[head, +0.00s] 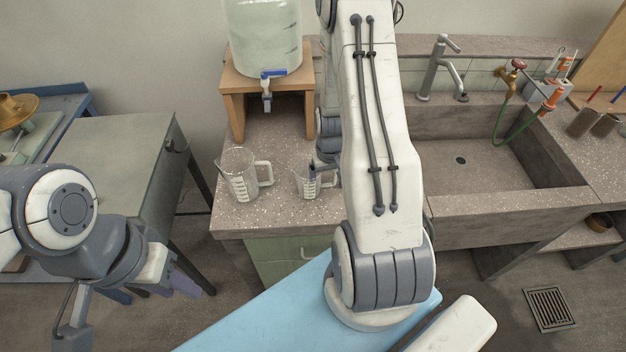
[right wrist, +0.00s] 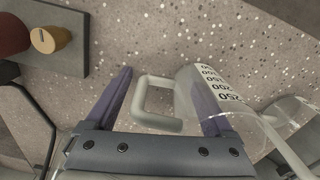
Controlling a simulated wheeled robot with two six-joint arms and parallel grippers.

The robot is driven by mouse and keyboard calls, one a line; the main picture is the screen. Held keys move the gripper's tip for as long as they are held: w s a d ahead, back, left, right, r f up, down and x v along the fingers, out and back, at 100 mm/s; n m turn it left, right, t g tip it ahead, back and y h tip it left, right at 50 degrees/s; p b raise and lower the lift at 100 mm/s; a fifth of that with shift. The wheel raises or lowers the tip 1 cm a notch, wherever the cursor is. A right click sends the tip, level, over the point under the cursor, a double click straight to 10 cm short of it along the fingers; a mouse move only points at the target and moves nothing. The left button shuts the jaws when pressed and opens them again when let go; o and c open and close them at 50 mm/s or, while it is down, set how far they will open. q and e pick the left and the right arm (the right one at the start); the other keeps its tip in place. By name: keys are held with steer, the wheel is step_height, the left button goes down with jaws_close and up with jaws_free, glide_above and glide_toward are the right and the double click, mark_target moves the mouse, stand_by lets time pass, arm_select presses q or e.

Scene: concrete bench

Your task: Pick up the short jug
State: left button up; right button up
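The short jug (head: 307,187), clear with dark markings, stands on the speckled counter, its handle towards the right. The right wrist view shows its body (right wrist: 215,88) and pale handle (right wrist: 155,104) close up. My right gripper (right wrist: 160,100) is open over it, with the handle between its fingers but clear of the left one. The right finger overlaps the jug's wall; I cannot tell whether it is inside the jug or touching. A larger clear jug (head: 240,178) stands to the left. My left gripper (head: 178,280) is low at the left, away from the jugs; its opening is unclear.
A wooden stand (head: 233,105) with a tapped water container (head: 264,35) is behind the jugs. A sink (head: 470,170) with a faucet (head: 437,68) lies to the right. The counter's front edge (head: 280,232) is close in front of the jugs. A grey table (head: 120,150) stands left.

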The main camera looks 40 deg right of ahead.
jaws_close()
